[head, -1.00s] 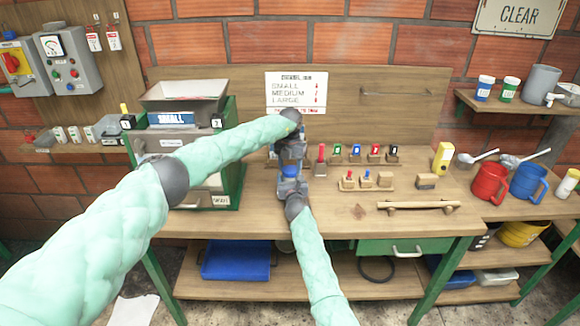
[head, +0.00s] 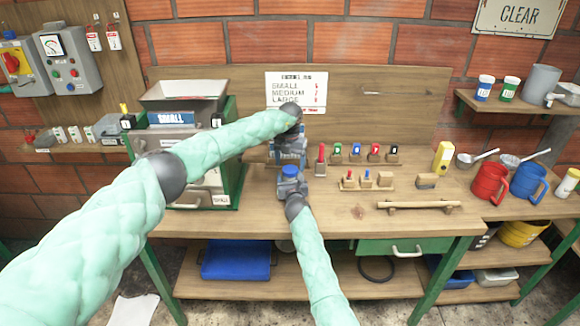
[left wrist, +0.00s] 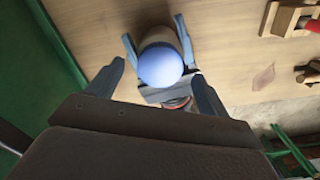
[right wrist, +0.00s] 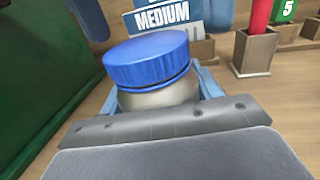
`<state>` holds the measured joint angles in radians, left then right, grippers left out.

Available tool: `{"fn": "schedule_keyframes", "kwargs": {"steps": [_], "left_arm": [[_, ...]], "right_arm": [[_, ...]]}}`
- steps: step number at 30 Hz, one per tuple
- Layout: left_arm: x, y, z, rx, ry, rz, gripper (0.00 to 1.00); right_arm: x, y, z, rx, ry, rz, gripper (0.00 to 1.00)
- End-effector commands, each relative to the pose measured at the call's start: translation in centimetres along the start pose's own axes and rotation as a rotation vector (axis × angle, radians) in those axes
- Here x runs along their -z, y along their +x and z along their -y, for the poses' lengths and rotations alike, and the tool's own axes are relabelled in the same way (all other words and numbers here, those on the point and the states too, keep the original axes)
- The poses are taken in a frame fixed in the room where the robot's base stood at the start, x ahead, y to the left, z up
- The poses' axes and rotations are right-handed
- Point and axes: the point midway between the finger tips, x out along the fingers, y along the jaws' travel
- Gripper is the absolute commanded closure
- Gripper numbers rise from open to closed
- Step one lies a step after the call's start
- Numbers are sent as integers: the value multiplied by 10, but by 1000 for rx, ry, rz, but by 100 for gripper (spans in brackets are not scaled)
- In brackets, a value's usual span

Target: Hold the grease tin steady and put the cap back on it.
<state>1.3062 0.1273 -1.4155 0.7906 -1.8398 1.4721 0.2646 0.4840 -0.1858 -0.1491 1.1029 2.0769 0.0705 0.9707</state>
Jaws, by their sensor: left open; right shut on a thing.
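The grease tin (right wrist: 158,97) is a pale round tin, and its blue cap (right wrist: 148,60) sits on top of it, looking nearly level in the right wrist view. The cap also shows in the head view (head: 290,171) and from above in the left wrist view (left wrist: 160,65). My right gripper (head: 291,186) is shut around the tin at the bench. My left gripper (head: 288,150) is open and empty, above and behind the tin, apart from the cap. Whether the cap is fully tightened cannot be told.
The green machine (head: 236,165) with a "SMALL" sign stands close on the left. A "MEDIUM" sign stands behind the tin. Wooden blocks with coloured pegs (head: 355,152) are to the right. A wooden bar (head: 418,206) lies at the front right.

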Motion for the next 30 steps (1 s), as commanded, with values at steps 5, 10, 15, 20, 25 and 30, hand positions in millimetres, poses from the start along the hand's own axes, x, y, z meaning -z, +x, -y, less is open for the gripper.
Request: {"fn": "schedule_keyframes", "kwargs": {"steps": [5, 10, 15, 20, 25, 30], "left_arm": [[-1, -36, 0, -1, 2, 3, 21], [-1, -67, 0, -1, 0, 2, 21], [-1, -89, -1, -2, 0, 0, 21], [0, -99, 0, -1, 1, 0, 21], [0, -101, 0, 0, 1, -1, 21], [0, -101, 0, 0, 0, -1, 21]], "right_arm": [[0, 0, 0, 0, 0, 0, 100], [0, 0, 0, 0, 0, 0, 100], [0, 0, 0, 0, 0, 0, 100], [0, 0, 0, 0, 0, 0, 100], [0, 0, 0, 0, 0, 0, 100], [0, 0, 0, 0, 0, 0, 35]]}}
